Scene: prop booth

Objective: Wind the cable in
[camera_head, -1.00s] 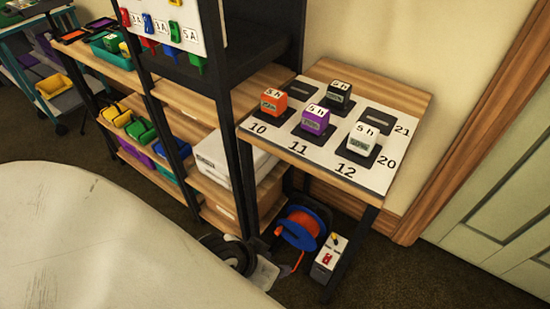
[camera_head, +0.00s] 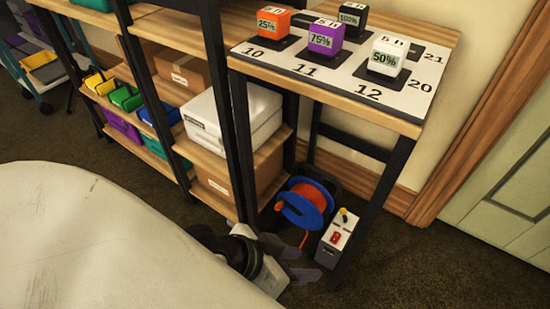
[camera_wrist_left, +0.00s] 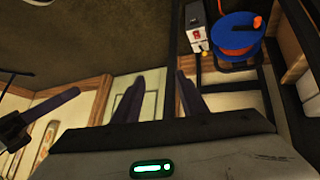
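An orange cable (camera_head: 308,198) is wound on a blue reel (camera_head: 292,211) with a dark stand, on the floor under the small table. A loose length of cable hangs at the reel's lower front. The reel also shows in the left wrist view (camera_wrist_left: 232,28). My left gripper (camera_head: 301,259) is low, in front of the reel and apart from it. Its two dark fingers are spread and empty in the left wrist view (camera_wrist_left: 158,98). What looks like my right gripper (camera_wrist_left: 48,112) shows partly at that view's left edge; its opening is unclear.
A grey-white box with a red switch and yellow knob (camera_head: 336,238) stands right of the reel, beside a dark leg of the table (camera_head: 405,125). Shelves (camera_head: 205,165) with bins and boxes stand left. A large pale rounded surface (camera_head: 100,240) fills the lower left. Carpet is open at right.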

